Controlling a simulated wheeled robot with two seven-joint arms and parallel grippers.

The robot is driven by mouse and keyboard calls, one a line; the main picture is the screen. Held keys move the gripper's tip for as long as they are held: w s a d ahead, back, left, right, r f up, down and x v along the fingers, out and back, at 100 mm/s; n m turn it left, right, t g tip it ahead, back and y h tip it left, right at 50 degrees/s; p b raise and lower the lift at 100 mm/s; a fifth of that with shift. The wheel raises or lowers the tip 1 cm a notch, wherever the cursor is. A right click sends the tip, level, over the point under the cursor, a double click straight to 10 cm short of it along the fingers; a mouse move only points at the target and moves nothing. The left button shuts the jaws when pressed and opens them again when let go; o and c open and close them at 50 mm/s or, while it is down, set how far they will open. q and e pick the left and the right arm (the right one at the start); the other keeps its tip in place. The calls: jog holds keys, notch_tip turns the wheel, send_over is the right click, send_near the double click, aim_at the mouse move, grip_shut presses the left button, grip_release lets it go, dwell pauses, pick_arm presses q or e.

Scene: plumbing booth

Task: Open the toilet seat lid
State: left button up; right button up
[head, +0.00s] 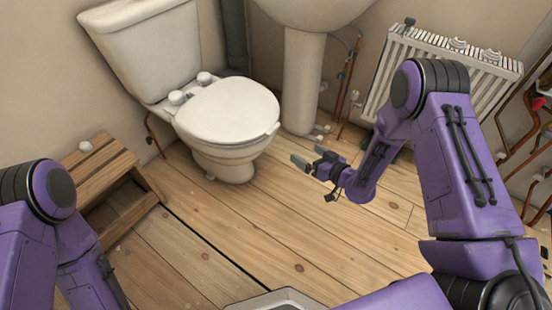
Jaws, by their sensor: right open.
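A white toilet (228,165) stands against the back wall, left of centre. Its lid (230,108) lies closed over the bowl, with two round hinge caps at its back near the cistern (145,48). My right gripper (308,160) is open and empty. In the picture it is to the right of the bowl and a little below the lid's front edge, with a gap between them. My left arm comes in at the lower left, and its gripper is outside the view.
A wooden step stool (103,172) with a small white object (85,147) on it stands left of the toilet. A pedestal sink (302,75) and a radiator (435,75) stand to the right. Pipes run along the right wall. The wooden floor (240,235) in front is clear.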

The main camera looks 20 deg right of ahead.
aim_at(275, 131)
jog(key=w+a+n+y+b, duration=0.1)
jog(key=w+n+b, duration=0.1)
jog(key=w+b, duration=0.1)
jog(key=w+a+n+y+b, duration=0.2)
jog(key=w+b, duration=0.1)
jog(key=w, duration=0.2)
jog(key=w+a+f+n+y+b, duration=0.1)
jog(key=w+a+n+y+b, duration=0.1)
jog(key=w+b, duration=0.1)
jog(key=shift+w+a, duration=0.15)
jog(key=shift+w, duration=0.4)
pick_arm(q)
notch_tip(275, 131, down, 13)
jog(key=s+m+g+h, duration=0.1)
jog(key=shift+s+d, duration=0.15)
jog(key=shift+d, duration=0.15)
pick_arm(e)
jog(key=shift+w+a+r, duration=0.15)
jog(key=shift+w+a, duration=0.25)
jog(key=shift+w, duration=0.1)
